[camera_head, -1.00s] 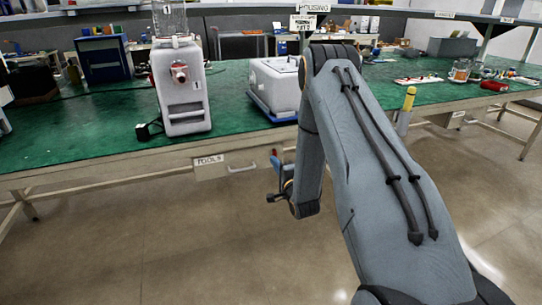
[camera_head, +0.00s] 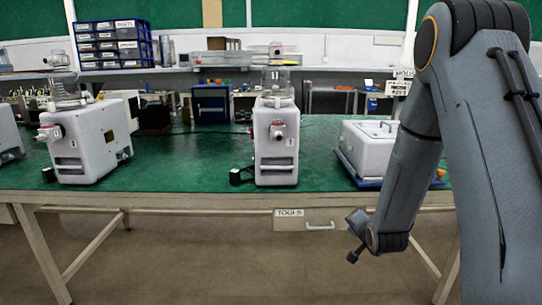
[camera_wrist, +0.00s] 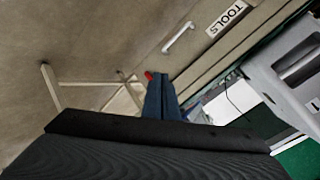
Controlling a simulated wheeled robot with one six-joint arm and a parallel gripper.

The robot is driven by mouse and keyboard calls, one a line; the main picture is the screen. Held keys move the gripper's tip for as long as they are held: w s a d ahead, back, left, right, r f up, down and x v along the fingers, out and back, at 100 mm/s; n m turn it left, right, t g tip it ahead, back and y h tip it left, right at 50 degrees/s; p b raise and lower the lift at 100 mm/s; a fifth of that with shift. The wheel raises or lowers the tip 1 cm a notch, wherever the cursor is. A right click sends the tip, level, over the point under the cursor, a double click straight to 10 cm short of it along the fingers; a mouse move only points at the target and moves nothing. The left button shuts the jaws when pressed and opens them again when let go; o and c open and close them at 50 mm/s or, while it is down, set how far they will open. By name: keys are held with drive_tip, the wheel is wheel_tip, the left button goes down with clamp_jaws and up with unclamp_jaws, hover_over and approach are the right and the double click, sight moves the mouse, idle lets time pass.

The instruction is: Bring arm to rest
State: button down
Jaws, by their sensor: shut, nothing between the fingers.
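My arm stands at the right of the head view, its forearm hanging down in front of the bench edge. My gripper (camera_head: 355,238) is at its lower end, small and partly turned away, below the front edge of the green bench (camera_head: 215,160). In the wrist view my gripper (camera_wrist: 157,85) shows as blue fingers close together, one with a red tip. It is shut and empty. It points at open space near the drawer labelled TOOLS (camera_head: 290,213), which also shows in the wrist view (camera_wrist: 205,50), and touches nothing that I can see.
A white pump (camera_head: 275,145) with a clear canister stands mid-bench, another pump (camera_head: 90,140) at the left. A white housing (camera_head: 365,150) on a blue tray lies beside my forearm. A small black block (camera_head: 241,176) sits near the front edge. The floor below is clear.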

drive_tip(key=s+a+r+n+g+p, duration=0.1)
drive_tip(key=s+a+r+n+g, duration=0.1)
drive_tip(key=s, duration=0.9)
drive_tip(key=s+a+r+n+g+p, duration=0.2)
drive_tip(key=s+r+n+g, duration=0.3)
drive_tip(key=s, duration=0.7)
drive_tip(key=s+a+r+n+g+p, duration=0.1)
drive_tip(key=s+a+r+n+g, duration=0.3)
drive_tip(key=s, duration=0.7)
wheel_tip(320, 180, up, 2)
drive_tip(key=shift+s+a+r, duration=0.1)
drive_tip(key=shift+s+a, duration=0.15)
drive_tip(key=shift+s, duration=0.1)
